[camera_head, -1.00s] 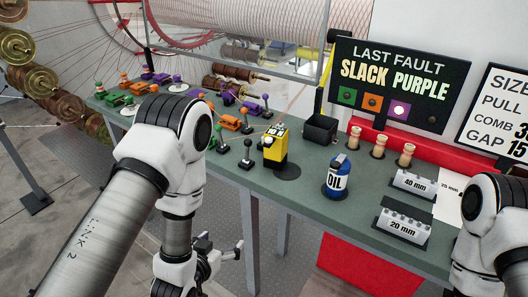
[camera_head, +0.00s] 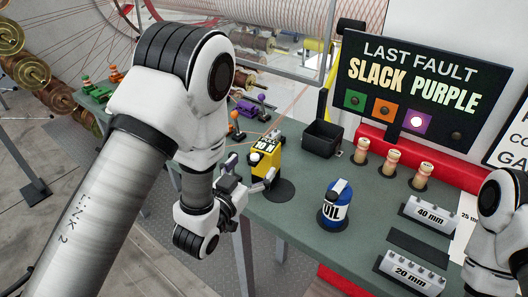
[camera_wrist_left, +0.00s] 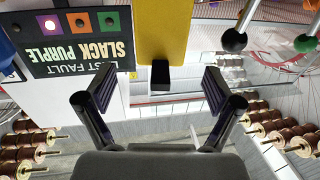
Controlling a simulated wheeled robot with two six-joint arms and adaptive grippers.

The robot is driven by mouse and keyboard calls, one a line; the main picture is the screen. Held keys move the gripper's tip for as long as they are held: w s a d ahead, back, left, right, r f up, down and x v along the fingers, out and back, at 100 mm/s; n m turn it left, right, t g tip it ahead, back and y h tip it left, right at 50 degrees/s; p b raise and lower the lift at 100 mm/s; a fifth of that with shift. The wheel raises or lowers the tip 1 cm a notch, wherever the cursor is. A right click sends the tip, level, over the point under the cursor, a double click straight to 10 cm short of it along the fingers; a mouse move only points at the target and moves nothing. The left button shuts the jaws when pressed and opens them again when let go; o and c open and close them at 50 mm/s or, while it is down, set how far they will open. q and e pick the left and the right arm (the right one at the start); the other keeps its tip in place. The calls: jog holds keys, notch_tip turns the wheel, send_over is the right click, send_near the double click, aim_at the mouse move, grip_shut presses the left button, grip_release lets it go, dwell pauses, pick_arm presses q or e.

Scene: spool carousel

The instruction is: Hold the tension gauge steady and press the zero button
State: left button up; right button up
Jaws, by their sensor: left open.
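The zero button cannot be made out. My right gripper is out of frame.
A black open bin (camera_head: 322,139) stands behind the gauge. A blue oil can (camera_head: 335,204) is to its right. Purple and orange levers are behind my left arm. The fault sign (camera_head: 420,90) stands at the back.

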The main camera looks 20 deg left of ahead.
aim_at(264, 147)
pick_arm(q)
jog(key=shift+w+r, duration=0.15)
jog(key=shift+r, duration=0.05)
jog(key=shift+w+d+r+p, duration=0.1)
jog(key=shift+w+r+p, duration=0.45)
jog(key=shift+p, duration=0.25)
jog(key=w, duration=0.3)
jog(key=w+d+f+p, duration=0.1)
jog(key=w, duration=0.1)
jog(key=shift+w, duration=0.2)
jog(key=shift+s+r, duration=0.1)
jog(key=shift+s, duration=0.2)
jog(key=shift+c, duration=1)
jog(key=c, duration=1.3)
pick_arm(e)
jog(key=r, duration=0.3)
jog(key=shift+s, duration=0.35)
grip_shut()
